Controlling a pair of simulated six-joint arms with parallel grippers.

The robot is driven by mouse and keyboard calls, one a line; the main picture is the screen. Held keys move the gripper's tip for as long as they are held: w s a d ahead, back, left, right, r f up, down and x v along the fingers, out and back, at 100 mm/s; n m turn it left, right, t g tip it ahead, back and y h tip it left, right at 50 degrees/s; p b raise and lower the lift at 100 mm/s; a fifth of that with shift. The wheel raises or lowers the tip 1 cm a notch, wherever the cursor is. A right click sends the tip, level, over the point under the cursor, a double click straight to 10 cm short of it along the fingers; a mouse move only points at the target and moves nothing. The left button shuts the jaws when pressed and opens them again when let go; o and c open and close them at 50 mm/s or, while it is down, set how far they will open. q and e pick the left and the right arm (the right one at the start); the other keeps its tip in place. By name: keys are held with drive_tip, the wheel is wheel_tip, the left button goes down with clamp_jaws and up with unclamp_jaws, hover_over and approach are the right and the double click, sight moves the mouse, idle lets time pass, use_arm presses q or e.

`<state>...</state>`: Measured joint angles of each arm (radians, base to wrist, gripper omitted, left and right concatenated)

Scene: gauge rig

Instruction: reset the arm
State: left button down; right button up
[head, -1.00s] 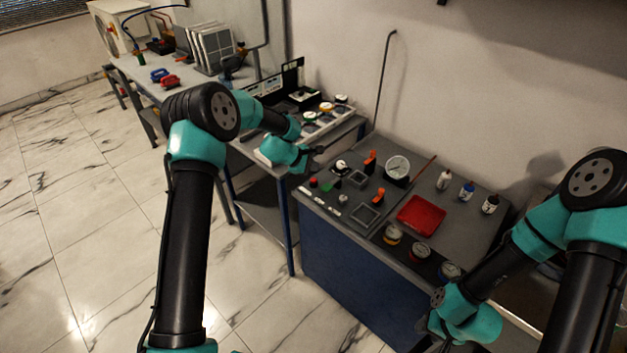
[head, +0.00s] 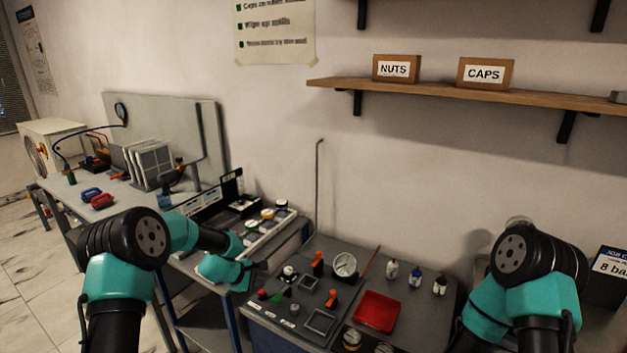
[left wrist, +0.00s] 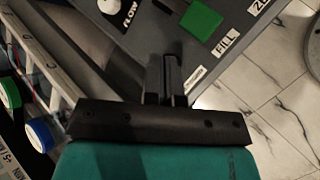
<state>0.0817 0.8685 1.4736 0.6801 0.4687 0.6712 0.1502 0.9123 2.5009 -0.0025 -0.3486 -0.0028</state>
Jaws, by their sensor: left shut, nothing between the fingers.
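My left gripper (head: 258,268) is just off the left edge of the gauge rig (head: 290,335), a dark bench unit. In the left wrist view its fingers (left wrist: 172,75) are together with nothing between them, beside the rig's edge. A green lever (left wrist: 202,18) and a "FILL" label (left wrist: 224,42) lie beyond the fingertips. A round white-faced gauge (head: 344,265) stands upright at the rig's back. Orange-handled parts (head: 318,263) are left of it. My right arm shows at the lower right; its gripper is outside the picture.
A red tray (head: 377,311) lies on the rig, with small bottles (head: 415,278) behind it. A long rack of coloured caps (head: 267,214) stands at the left bench. A wall shelf (head: 450,92) carries boxes labelled NUTS (head: 396,69) and CAPS (head: 485,73). Floor is clear at far left.

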use_arm(q)
drive_tip(key=s+a+f+m+g+y, duration=0.1)
drive_tip(key=s+f+m+g+y, duration=0.15)
drive_tip(key=s+f, duration=0.6)
drive_tip(key=s+a+f+m+g+y, duration=0.1)
drive_tip(key=s+f+m, duration=0.35)
drive_tip(key=s, duration=0.65)
drive_tip(key=s+f+m, duration=0.1)
drive_tip(key=s+m, duration=0.2)
drive_tip(key=s, duration=0.6)
drive_tip(key=s+d+f+m, duration=0.1)
drive_tip(key=s+m, duration=0.3)
drive_tip(key=s, duration=0.5)
drive_tip(key=shift+s+d+f+g, duration=0.25)
drive_tip(key=shift+f+g, duration=0.1)
drive_tip(key=shift+g, duration=0.1)
drive_tip(key=shift+h, duration=0.25)
